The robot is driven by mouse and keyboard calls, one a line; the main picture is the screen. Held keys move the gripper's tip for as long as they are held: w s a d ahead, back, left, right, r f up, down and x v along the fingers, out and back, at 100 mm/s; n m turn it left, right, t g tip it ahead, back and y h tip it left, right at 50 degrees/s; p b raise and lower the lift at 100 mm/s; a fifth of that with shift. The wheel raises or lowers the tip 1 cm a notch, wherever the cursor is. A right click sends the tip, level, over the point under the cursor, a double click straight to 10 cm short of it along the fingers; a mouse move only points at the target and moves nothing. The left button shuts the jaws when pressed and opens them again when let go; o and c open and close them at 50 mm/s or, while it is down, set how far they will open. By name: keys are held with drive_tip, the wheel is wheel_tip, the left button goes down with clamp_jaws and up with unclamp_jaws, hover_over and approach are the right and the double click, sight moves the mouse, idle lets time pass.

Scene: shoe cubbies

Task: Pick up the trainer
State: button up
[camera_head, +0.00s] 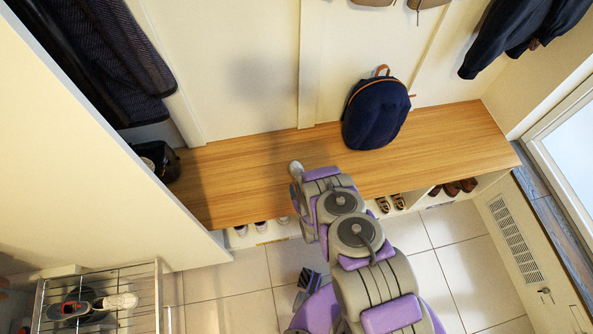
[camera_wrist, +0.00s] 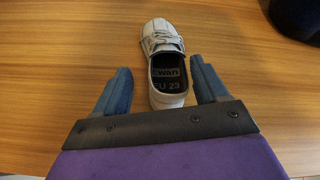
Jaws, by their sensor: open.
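A pale grey trainer (camera_wrist: 163,60) lies on the wooden bench top in the wrist view, its toe pointing away from me. Its dark insole carries lettering that reads about "wan" and "EU 23". My gripper (camera_wrist: 160,76) is open, with one blue finger on each side of the trainer's heel. The gap on the left is wider than the one on the right. I cannot tell how high the fingers are above the bench. In the head view, a small pale rounded shape at the end of my arm looks like the trainer (camera_head: 296,167); my arm hides most of the gripper.
A navy backpack (camera_head: 376,113) stands on the bench (camera_head: 446,140) right of my arm. A black bin (camera_head: 158,161) is at its left end. Cubbies below hold several shoes, including brown ones (camera_head: 452,187). A wire rack (camera_head: 145,275) holds shoes. The bench between bin and arm is clear.

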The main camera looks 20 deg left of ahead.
drive_tip(key=shift+d+r, duration=0.2)
drive_tip(key=shift+d, duration=0.25)
drive_tip(key=shift+d+r, duration=0.1)
drive_tip(key=shift+d, duration=0.15)
drive_tip(key=shift+c, duration=1)
drive_tip(key=shift+a+f, duration=0.2)
drive_tip(key=shift+a, duration=0.35)
drive_tip(key=c, duration=0.6)
drive_tip(key=shift+d, duration=0.1)
drive_tip(key=c, duration=0.3)
drive_tip(key=shift+d+r, duration=0.1)
drive_tip(key=shift+d, duration=0.1)
drive_tip(key=shift+c, duration=0.3)
